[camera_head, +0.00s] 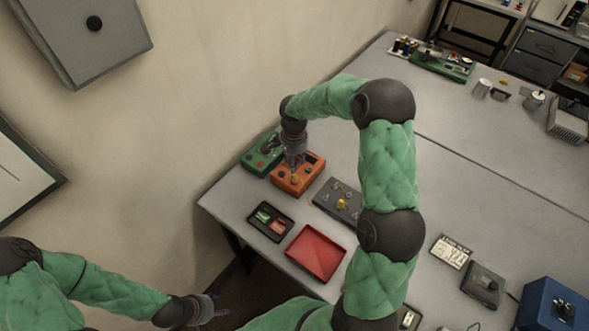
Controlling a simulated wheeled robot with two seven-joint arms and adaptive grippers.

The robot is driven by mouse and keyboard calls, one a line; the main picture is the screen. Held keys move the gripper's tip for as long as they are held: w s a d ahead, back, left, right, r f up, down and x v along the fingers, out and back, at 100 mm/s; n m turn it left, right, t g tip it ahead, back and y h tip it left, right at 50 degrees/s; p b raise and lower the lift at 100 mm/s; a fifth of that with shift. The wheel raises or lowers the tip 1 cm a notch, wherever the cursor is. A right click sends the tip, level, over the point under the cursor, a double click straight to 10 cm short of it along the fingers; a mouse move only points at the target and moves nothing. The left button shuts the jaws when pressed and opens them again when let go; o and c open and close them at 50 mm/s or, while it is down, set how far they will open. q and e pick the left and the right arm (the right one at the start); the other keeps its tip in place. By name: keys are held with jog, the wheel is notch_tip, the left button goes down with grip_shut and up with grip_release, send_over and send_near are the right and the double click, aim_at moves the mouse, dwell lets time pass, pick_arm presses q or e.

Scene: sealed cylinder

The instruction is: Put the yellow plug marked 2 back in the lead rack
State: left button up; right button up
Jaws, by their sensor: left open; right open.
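An orange box (311,174) stands near the table's left edge. A small yellow plug (295,178) shows at its top, just below my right gripper (294,164). My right gripper is open and points down at the plug; I cannot tell whether the fingers touch it. A dark grey plate with several small posts (328,201), possibly the lead rack, lies to the right of the orange box. Another yellow piece (342,204) is on it. No number can be read on either yellow piece. My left gripper (218,306) is open and empty, low and off the table.
A green box (259,160) stands beside the orange one. A black tray (286,236) with green and red items and a red tray (316,253) lie in front. A white card (451,252), a grey device (484,287) and a blue box (548,312) are at right.

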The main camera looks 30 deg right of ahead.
aim_at(294, 176)
jog(key=shift+f, duration=0.15)
notch_tip(294, 176, down, 7)
jog(key=b, duration=0.4)
jog(key=shift+f+b, duration=0.15)
jog(key=shift+b, duration=0.15)
jog(key=shift+f+b, duration=0.65)
jog(key=shift+f, duration=0.1)
jog(key=shift+b, duration=0.4)
dwell(0.7)
grip_shut()
jog(key=shift+r, duration=0.15)
jog(key=shift+r+p, duration=1.6)
jog(key=shift+r, duration=1.3)
jog(key=shift+s, duration=0.1)
